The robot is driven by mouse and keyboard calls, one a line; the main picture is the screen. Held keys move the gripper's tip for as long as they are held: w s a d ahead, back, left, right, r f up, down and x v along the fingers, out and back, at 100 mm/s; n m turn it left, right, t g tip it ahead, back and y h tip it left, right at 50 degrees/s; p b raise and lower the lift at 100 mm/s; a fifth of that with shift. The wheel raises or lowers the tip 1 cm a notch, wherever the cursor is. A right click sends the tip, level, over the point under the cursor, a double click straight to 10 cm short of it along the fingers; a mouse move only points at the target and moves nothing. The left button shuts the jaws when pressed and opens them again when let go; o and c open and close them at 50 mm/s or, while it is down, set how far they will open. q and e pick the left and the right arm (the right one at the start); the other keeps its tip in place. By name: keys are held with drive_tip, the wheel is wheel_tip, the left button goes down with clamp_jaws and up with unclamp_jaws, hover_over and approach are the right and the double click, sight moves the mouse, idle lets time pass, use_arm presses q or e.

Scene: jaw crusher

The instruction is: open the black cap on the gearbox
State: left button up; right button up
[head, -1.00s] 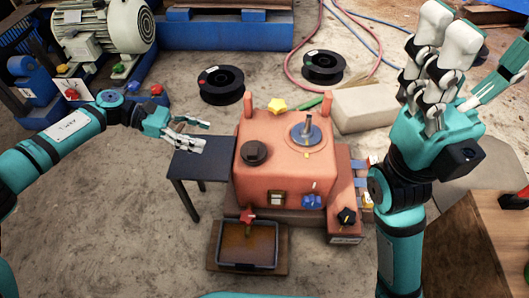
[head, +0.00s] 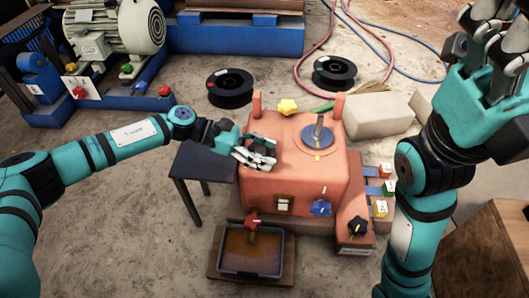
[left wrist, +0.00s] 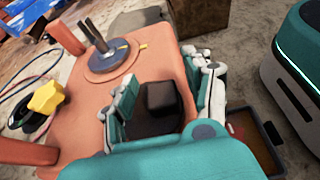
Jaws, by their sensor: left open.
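The gearbox (head: 305,180) is an orange-red housing in the middle of the head view. Its black cap (left wrist: 162,101), with a square raised block on top, shows in the left wrist view on the gearbox top. In the head view the hand hides the cap. My left gripper (head: 260,155) is over the cap. In the left wrist view the left gripper's open fingers (left wrist: 166,92) stand on either side of the cap; contact cannot be told. My right gripper (head: 500,55) is raised at the upper right, partly cut off, away from the gearbox.
The gearbox top also carries a yellow star knob (head: 287,107) and an upright shaft (head: 318,135). A small dark table (head: 205,162) stands left of the gearbox. An oily tray (head: 250,270) lies in front under a red valve knob (head: 252,221). Black spools (head: 230,88) lie behind.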

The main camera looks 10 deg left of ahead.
use_arm(q)
clamp_jaws()
idle(0.3)
